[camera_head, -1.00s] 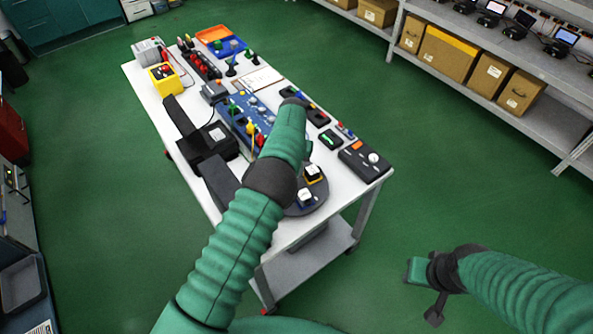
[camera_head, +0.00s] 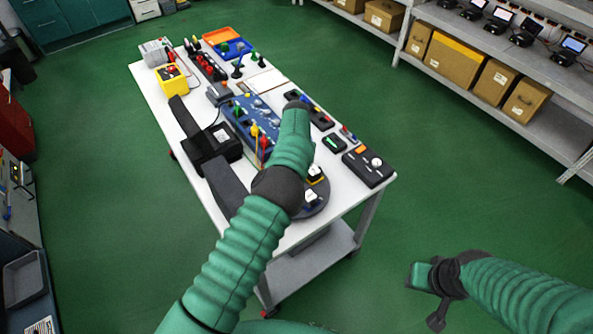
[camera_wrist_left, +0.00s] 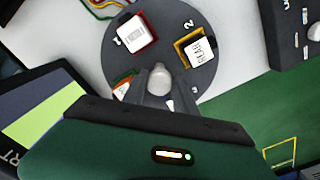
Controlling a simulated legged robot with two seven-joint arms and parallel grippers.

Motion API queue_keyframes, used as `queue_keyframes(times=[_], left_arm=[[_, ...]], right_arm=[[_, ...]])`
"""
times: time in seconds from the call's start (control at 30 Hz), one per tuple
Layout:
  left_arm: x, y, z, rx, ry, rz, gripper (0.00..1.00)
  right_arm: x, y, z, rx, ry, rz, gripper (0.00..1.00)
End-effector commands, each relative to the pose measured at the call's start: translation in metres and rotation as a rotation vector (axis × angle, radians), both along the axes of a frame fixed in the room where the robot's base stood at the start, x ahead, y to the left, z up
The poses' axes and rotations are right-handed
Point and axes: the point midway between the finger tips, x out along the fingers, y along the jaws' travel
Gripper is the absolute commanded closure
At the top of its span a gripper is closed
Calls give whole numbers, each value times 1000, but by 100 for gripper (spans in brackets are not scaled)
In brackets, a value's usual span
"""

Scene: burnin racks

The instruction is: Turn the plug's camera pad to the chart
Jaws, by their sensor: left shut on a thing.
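A round dark turntable (camera_head: 322,203) sits near the table's front corner; it also shows in the left wrist view (camera_wrist_left: 175,18). It carries a white block in a red frame (camera_wrist_left: 135,37) by mark 1 and a white block in a yellow frame (camera_wrist_left: 197,49) by mark 2. I cannot tell which pad is the plug's. My left gripper (camera_wrist_left: 160,90) is shut on the pale centre knob (camera_wrist_left: 160,77); my arm hides it in the head view. My right gripper (camera_head: 430,285) is off the table; its jaws are unclear.
A black control box (camera_head: 368,166) is right of the turntable. Several devices crowd the white table (camera_head: 345,200). Green floor (camera_head: 460,190) is clear at right.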

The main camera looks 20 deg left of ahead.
Motion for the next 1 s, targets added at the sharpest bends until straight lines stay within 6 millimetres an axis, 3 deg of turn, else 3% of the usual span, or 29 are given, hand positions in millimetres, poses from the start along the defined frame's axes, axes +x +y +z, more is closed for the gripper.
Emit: queue_keyframes(times=[0.07,0.1,0.23,0.53,0.67,0.77,1.0], left_arm=[[-7,-2,-7,-6,22,3,100],[-6,-2,-7,-6,22,2,62],[-5,-1,-5,-4,17,1,45],[-2,-1,-2,-2,8,1,44],[-1,-1,11,-1,3,0,44],[0,-1,33,-2,3,-1,44],[0,-1,108,0,5,0,44]], right_arm=[[0,0,-1,0,0,0,64],[0,0,-1,0,0,0,64],[0,0,-1,0,0,0,64],[0,0,0,0,0,0,64],[0,0,-3,0,0,0,64],[0,0,-7,0,0,0,64],[0,0,-1,0,0,0,64]])
